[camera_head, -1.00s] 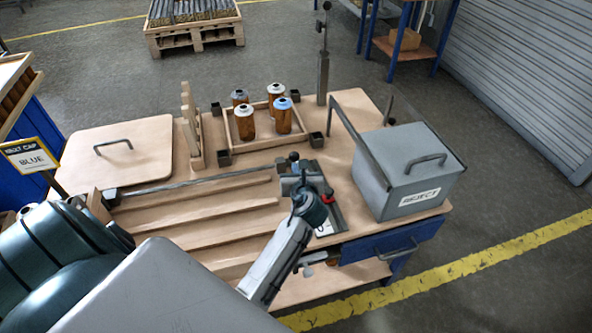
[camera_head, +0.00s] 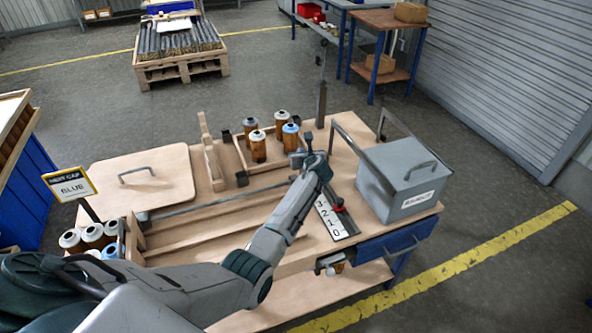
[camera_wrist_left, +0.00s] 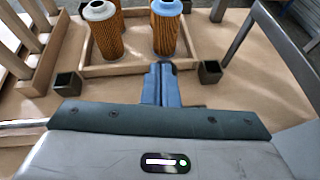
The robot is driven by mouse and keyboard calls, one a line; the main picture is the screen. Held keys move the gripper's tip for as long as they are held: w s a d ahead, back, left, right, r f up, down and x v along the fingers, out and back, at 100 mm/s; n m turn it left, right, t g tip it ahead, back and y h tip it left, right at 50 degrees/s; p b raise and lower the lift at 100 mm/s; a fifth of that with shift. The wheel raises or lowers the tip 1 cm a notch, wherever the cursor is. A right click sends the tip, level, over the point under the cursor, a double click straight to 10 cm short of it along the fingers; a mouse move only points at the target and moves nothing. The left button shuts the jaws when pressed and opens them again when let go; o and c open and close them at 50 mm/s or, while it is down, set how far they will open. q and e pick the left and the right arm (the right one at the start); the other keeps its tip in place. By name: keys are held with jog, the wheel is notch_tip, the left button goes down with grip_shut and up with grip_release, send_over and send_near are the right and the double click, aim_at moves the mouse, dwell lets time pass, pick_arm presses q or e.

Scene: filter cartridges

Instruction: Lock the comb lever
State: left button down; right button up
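My left arm reaches in from the left in the head view, and its gripper (camera_head: 300,158) is over the far end of the sloped lanes, near the cartridge tray. In the left wrist view the two gripper fingers (camera_wrist_left: 161,84) lie side by side, shut, with nothing visible between them. A long metal rod (camera_head: 215,201) runs across the head of the lanes towards the gripper. The comb lever cannot be made out clearly; the forearm and gripper hide the rod's right end. A red pointer (camera_head: 338,207) sits on a numbered scale (camera_head: 331,221) beside the arm. My right gripper is out of view.
A wooden tray (camera_head: 244,160) holds several brown cartridges (camera_head: 290,142) just beyond the gripper. A grey reject bin (camera_head: 402,197) stands at right, with bars rising near it. A wooden lid (camera_head: 142,190) lies left. Small dark cups (camera_wrist_left: 210,71) flank the tray.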

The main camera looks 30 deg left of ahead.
pick_arm(q)
jog(key=shift+w+a, duration=1.15)
jog(key=shift+w, duration=0.05)
jog(key=shift+w+a+f, duration=0.1)
jog(key=shift+w+a, duration=0.3)
jog(key=shift+w, duration=0.1)
jog(key=shift+w+a+b, duration=0.3)
jog(key=shift+w+a, duration=0.05)
jog(key=shift+a, duration=0.2)
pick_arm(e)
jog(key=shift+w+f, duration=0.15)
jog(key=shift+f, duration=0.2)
